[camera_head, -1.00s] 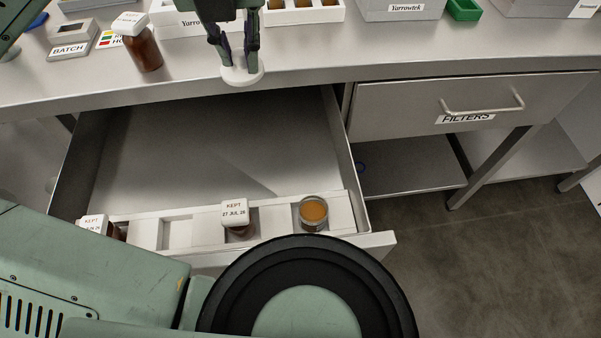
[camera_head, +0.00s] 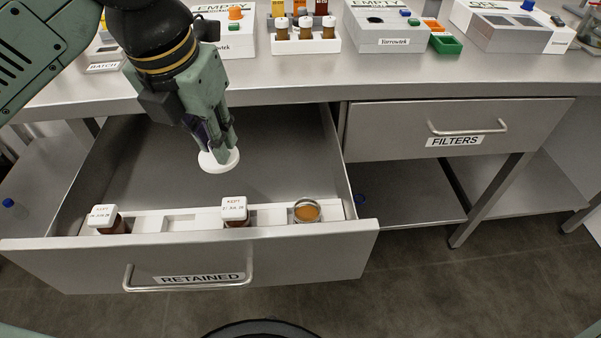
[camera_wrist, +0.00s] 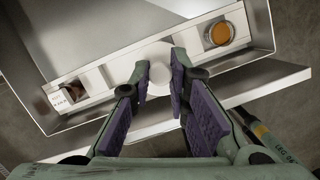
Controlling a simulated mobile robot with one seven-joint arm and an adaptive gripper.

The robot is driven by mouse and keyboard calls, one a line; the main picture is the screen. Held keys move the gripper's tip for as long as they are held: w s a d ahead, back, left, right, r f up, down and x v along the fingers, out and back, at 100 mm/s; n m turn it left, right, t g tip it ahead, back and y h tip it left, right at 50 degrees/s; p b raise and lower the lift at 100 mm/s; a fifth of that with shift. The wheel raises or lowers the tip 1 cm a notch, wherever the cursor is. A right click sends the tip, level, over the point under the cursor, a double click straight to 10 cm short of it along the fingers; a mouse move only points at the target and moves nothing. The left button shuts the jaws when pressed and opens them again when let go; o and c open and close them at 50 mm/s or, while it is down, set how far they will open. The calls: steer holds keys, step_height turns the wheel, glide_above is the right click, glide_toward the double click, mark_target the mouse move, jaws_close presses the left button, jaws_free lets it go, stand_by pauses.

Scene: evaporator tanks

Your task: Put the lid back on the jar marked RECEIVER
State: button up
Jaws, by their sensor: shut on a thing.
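My gripper (camera_head: 214,148) is shut on a round white lid (camera_head: 219,162) and holds it in the air above the open drawer. In the wrist view the lid (camera_wrist: 158,55) lies between my two purple-padded fingertips (camera_wrist: 161,76). An open glass jar (camera_head: 307,211) with orange-brown contents and no lid stands at the right end of the white rack in the drawer. It also shows in the wrist view (camera_wrist: 219,34), up and right of the lid. The lid is well apart from it. I see no RECEIVER marking on it from here.
The drawer marked RETAINED (camera_head: 190,260) is pulled out. Its white rack (camera_head: 265,216) holds two white-capped jars, one at the middle (camera_head: 235,209) and one at the left (camera_head: 104,218). The FILTERS drawer (camera_head: 455,127) is shut. Boxes and a vial rack (camera_head: 306,46) stand on the bench.

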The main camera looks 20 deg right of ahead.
steer(key=s+d+f+m+g+b, duration=0.1)
steer(key=s+d+f+m, duration=0.1)
steer(key=d+m, duration=0.3)
steer(key=s+d+f+m+g+h+b, duration=0.1)
steer(key=d+f+m, duration=0.3)
steer(key=d, duration=0.3)
steer(key=shift+s+m+h, duration=0.3)
steer(key=shift+s+m, duration=0.1)
steer(key=shift+f+b, duration=2.45)
steer(key=shift+f, duration=0.65)
steer(key=shift+f+b, duration=0.2)
steer(key=shift+b, duration=0.5)
steer(key=o, duration=0.8)
steer(key=shift+o, duration=0.6)
steer(key=o, duration=0.4)
steer(key=shift+r, duration=0.1)
